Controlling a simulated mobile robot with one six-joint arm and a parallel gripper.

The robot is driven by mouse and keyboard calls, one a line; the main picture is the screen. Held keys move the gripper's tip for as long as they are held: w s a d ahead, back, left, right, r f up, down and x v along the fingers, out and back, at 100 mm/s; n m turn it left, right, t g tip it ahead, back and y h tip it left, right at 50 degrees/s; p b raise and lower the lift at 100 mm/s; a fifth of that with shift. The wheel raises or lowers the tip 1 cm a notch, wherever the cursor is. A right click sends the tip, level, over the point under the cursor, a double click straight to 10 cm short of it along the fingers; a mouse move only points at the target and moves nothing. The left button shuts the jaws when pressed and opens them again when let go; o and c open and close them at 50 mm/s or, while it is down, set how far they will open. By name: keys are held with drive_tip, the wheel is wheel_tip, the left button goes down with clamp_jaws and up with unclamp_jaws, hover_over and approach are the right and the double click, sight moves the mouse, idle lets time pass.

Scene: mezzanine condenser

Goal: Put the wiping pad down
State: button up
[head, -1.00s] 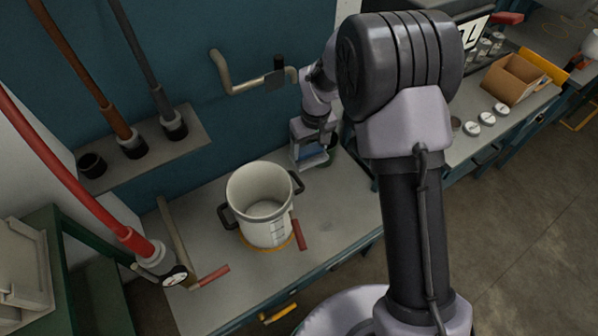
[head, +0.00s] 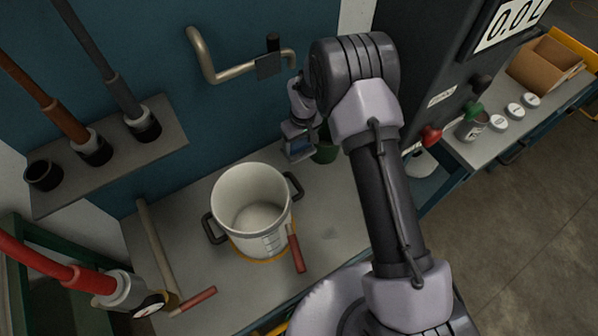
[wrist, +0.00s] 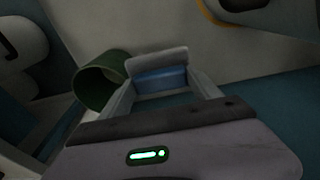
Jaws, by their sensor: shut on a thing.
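My gripper (head: 299,150) is shut on the wiping pad, at the back of the grey bench by the blue wall. In the wrist view the wiping pad (wrist: 161,79) shows as a blue block with a grey part along its far edge, between the two fingers. In the head view the pad is small and mostly hidden by my gripper. I cannot tell whether the pad touches the bench. The bare bench top (head: 330,232) lies in front of my gripper.
A green cup (head: 325,153) stands close beside my gripper; it also shows in the wrist view (wrist: 100,82). A white pot (head: 250,205) with dark handles stands left of my gripper. A bent pipe (head: 225,72) juts from the wall above. A dark cabinet (head: 425,60) stands at right.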

wheel_tip(320, 180, down, 14)
drive_tip(key=b, duration=0.4)
drive_tip(key=shift+f+b, duration=0.15)
drive_tip(key=shift+b, duration=0.15)
drive_tip(key=o, duration=1)
drive_tip(key=shift+o, duration=0.2)
drive_tip(key=r+p, duration=0.1)
drive_tip(key=r, duration=0.3)
drive_tip(key=r+p, duration=0.2)
drive_tip(key=r, duration=0.2)
drive_tip(key=s+r+p, duration=0.1)
drive_tip(key=r, duration=0.3)
drive_tip(key=shift+d+r+p, duration=0.15)
drive_tip(key=shift+d+p, duration=0.15)
drive_tip(key=shift+d, duration=0.1)
